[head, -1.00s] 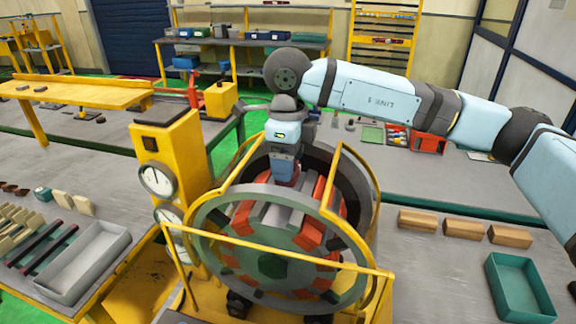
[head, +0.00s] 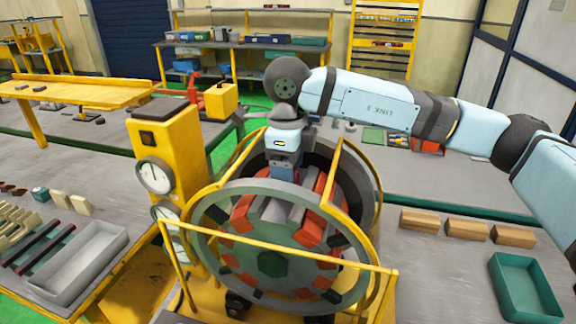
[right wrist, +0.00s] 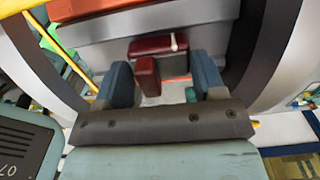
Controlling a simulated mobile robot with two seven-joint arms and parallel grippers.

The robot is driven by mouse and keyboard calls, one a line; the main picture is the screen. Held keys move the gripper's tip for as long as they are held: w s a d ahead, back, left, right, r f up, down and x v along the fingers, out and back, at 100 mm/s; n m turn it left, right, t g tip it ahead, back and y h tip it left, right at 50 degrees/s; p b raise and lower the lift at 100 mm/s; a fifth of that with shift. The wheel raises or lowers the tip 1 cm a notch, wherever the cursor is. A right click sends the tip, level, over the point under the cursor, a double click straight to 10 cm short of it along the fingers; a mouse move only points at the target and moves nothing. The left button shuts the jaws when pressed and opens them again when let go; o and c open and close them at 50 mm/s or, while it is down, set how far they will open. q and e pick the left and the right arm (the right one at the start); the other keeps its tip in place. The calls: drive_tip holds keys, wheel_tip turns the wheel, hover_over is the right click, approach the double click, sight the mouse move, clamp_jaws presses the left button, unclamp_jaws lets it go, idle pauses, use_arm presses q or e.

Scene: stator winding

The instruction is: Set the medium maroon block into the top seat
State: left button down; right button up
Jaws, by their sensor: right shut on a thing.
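The stator (head: 273,264) is a round drum with grey teeth, orange-red pads and a dark green hexagonal centre, inside a large grey ring. My right gripper (head: 283,179) points down at the top of the drum, inside the ring. In the right wrist view, a maroon block (right wrist: 157,46) with a pale mark, and a smaller maroon part in front of it, show between the two blue fingers of my right gripper (right wrist: 164,82). The gripper is shut on the maroon block. The top seat is mostly hidden behind the gripper; I cannot tell whether the block touches it.
Yellow rails (head: 300,256) surround the ring. A yellow post with gauges (head: 168,150) stands left of it. A grey tray (head: 80,262) lies on the left bench, a teal tray (head: 524,290) and several wooden blocks (head: 467,230) on the right bench.

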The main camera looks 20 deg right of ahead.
drive_tip(key=shift+f+b, duration=0.25)
drive_tip(key=shift+b, duration=0.15)
idle(0.3)
drive_tip(key=o, duration=1.3)
drive_tip(key=shift+o, duration=0.2)
wheel_tip(320, 180, up, 14)
drive_tip(key=b, duration=0.2)
